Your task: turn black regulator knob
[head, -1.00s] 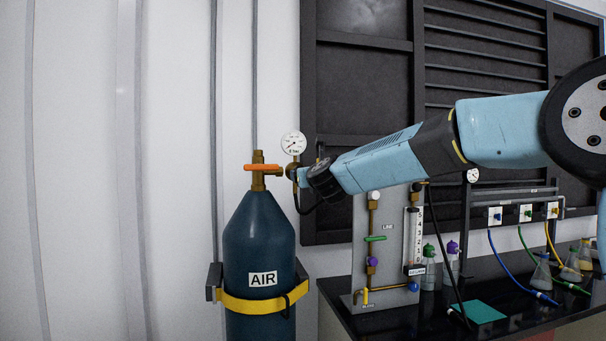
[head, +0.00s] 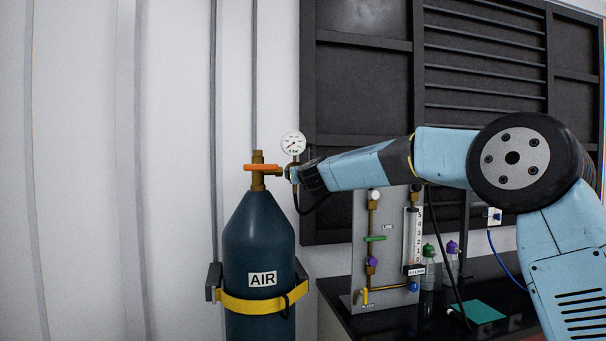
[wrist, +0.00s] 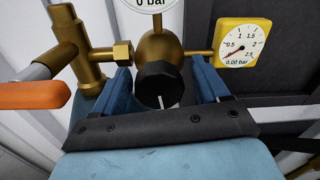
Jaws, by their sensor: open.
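The black regulator knob (wrist: 158,83) faces the wrist camera below the round brass regulator body (wrist: 160,45), with a pale line on its face. My gripper (wrist: 160,70) is open, with one blue finger on each side of the knob. Gaps show between the knob and both fingers; I cannot tell how deep the knob sits between them. In the head view my gripper (head: 292,174) is at the regulator beside the AIR cylinder (head: 258,235). The knob is hidden there behind my gripper and wrist.
The orange valve handle (wrist: 30,96) is left of my gripper in the wrist view. A yellow-framed gauge (wrist: 240,46) reading 0.00 bar is close to the right finger. A white gauge (head: 293,143) stands above the regulator. The bench (head: 400,318) with the line panel is to the right.

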